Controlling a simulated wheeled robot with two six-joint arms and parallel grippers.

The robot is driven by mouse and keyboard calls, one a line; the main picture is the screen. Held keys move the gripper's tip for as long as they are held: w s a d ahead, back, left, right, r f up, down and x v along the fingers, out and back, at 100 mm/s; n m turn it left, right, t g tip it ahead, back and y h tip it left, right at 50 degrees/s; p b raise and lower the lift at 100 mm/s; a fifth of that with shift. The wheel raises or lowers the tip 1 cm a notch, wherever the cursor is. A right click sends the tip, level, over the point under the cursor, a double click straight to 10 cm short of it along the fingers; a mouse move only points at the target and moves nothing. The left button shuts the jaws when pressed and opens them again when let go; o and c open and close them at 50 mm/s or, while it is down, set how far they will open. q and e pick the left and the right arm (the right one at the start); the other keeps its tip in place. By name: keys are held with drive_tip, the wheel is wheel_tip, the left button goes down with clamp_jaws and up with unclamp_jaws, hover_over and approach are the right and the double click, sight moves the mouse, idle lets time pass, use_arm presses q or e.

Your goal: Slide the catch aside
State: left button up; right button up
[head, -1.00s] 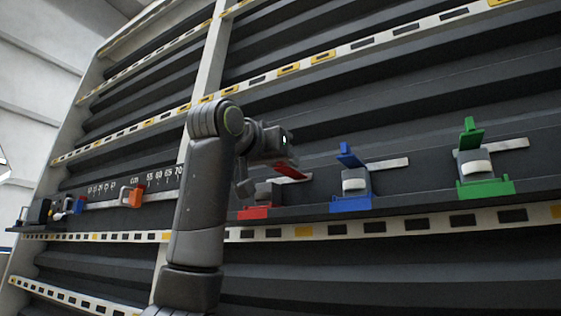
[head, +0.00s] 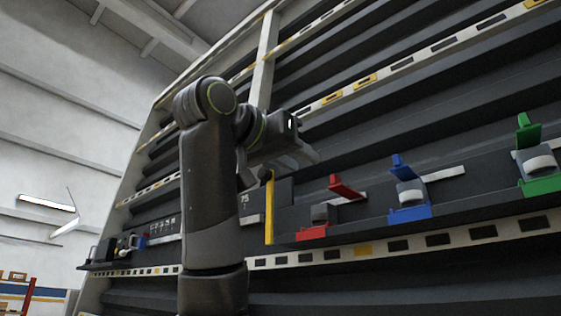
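No part is clearly labelled as the catch. A yellow upright strip (head: 269,212) with a dark knob at its top stands on the wall ledge, just below my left gripper (head: 275,168). The gripper's fingers look spread apart, with nothing visibly held; contact with the strip cannot be told. To the right are a red latch (head: 346,187), a blue latch (head: 402,168) and a green latch (head: 527,132), each with a raised flap above a pale or grey round part and a coloured base. My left arm hides part of the ledge. My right gripper is out of view.
The ribbed dark wall panel (head: 440,105) fills the right side. A long ledge (head: 470,208) runs under the latches. Small fittings (head: 128,243) stand at its left end. Open space and a pale building wall lie to the left.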

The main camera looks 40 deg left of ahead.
use_arm(q)
drive_tip(key=s, duration=0.2)
drive_tip(key=s+b, duration=0.1)
drive_tip(key=s, duration=0.1)
drive_tip(key=shift+s+a, duration=0.2)
drive_tip(key=shift+s, duration=0.1)
drive_tip(key=shift+w, duration=0.1)
